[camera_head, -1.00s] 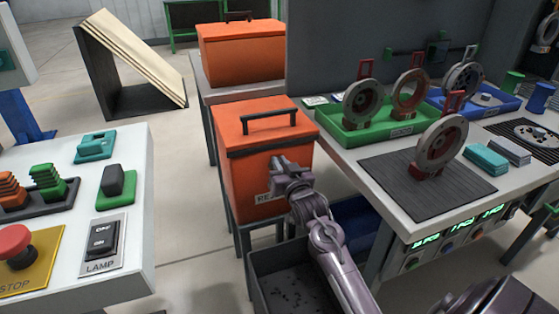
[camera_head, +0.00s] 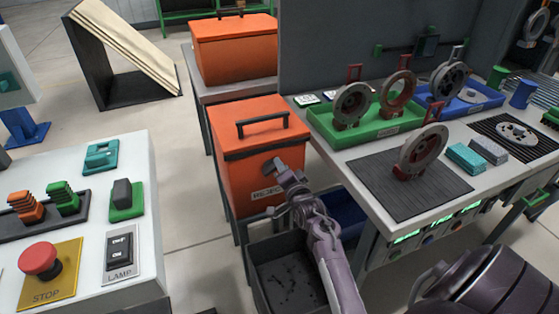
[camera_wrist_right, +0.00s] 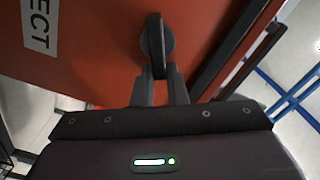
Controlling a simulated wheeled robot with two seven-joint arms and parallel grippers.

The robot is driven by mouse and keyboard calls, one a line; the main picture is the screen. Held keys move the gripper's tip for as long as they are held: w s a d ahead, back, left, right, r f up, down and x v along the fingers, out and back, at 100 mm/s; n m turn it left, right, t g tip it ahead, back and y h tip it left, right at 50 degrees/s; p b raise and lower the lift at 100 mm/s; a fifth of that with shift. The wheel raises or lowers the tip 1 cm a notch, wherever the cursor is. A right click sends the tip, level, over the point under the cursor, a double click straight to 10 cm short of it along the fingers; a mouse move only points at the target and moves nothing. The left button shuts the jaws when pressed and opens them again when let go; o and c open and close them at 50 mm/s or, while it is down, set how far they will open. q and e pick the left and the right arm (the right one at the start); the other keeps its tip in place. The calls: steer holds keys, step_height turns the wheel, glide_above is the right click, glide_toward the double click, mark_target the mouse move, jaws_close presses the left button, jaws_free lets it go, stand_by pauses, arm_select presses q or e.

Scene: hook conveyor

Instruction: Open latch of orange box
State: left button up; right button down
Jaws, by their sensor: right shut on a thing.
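The near orange box (camera_head: 236,177), labelled REJECT, stands on a stand left of the workbench, its lid with black handle (camera_head: 261,124) down. Its front face also fills much of the right wrist view (camera_wrist_right: 95,50). There, a dark latch (camera_wrist_right: 155,35) on a round base sits on the face, beside the white label (camera_wrist_right: 40,35). My right gripper (camera_wrist_right: 158,78) is shut on the lower end of the latch. In the head view my right gripper (camera_head: 276,168) is against the right part of the box front and hides the latch. My left gripper is out of view.
A second orange box (camera_head: 235,55) stands behind. A dark open bin (camera_head: 255,268) is on the floor below my right arm. The workbench (camera_head: 360,190) with wheel-like parts and trays is close on the right. A control panel (camera_head: 185,225) is on the left.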

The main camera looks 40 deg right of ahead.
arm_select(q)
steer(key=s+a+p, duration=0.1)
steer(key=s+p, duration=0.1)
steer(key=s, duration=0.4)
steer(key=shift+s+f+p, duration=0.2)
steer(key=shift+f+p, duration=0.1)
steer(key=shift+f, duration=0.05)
arm_select(e)
steer(key=shift+d+f+m, duration=0.1)
steer(key=shift+f+m, duration=0.15)
steer(key=shift+m, duration=0.7)
steer(key=shift+d+f+m, duration=0.1)
steer(key=shift+f+m, duration=0.1)
steer(key=shift+m, duration=0.8)
steer(key=shift+f+m, duration=0.25)
steer(key=shift+m, duration=0.7)
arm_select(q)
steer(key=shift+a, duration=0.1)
arm_select(e)
steer(key=c, duration=1.4)
jaws_free()
steer(key=shift+c, duration=0.2)
